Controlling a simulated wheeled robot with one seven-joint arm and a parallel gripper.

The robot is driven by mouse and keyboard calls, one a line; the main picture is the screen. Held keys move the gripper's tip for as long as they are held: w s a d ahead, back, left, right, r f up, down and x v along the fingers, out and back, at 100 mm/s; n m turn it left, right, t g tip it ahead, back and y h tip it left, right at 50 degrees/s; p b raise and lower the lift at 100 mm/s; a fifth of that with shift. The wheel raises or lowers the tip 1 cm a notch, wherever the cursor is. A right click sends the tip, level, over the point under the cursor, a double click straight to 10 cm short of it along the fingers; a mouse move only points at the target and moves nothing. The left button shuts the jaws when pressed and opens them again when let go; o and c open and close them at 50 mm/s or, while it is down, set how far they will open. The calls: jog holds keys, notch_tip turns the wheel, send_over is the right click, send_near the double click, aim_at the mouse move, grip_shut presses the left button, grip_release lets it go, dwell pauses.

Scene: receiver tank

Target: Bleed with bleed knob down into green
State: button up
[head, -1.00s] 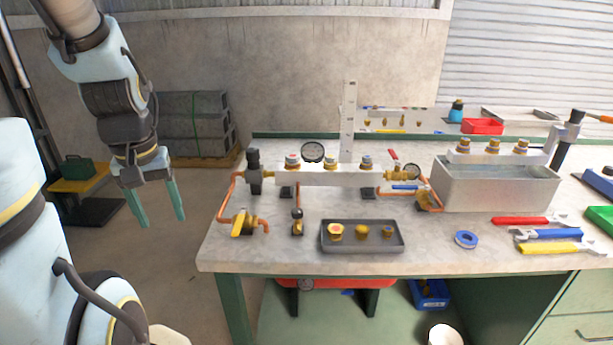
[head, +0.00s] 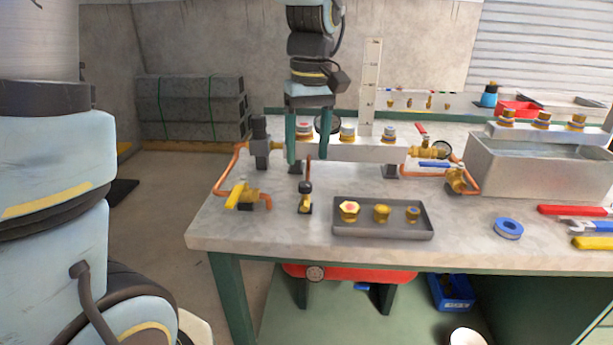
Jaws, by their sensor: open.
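A small brass fitting with a dark round knob (head: 305,188), which looks like the bleed knob, stands on the bench at the end of a thin copper pipe from the white manifold (head: 352,150). My gripper (head: 313,158) hangs fingers down and open, in front of the manifold's left part in the picture, above the knob and apart from it. Nothing is between its green fingers. A dark-rimmed gauge (head: 326,123) on the manifold is partly hidden behind the gripper. Needles and any green band are too small to read.
A yellow-handled valve (head: 241,196) stands left of the knob. A grey tray (head: 383,231) with brass fittings lies to its right, then blue tape (head: 508,228) and a metal water tank (head: 535,172). A red tank (head: 350,274) is under the bench.

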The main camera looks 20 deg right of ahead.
aim_at(305, 183)
jog(key=f, duration=0.6)
jog(key=shift+a+f, duration=0.15)
jog(key=shift+a, duration=0.05)
grip_shut()
dwell(0.4)
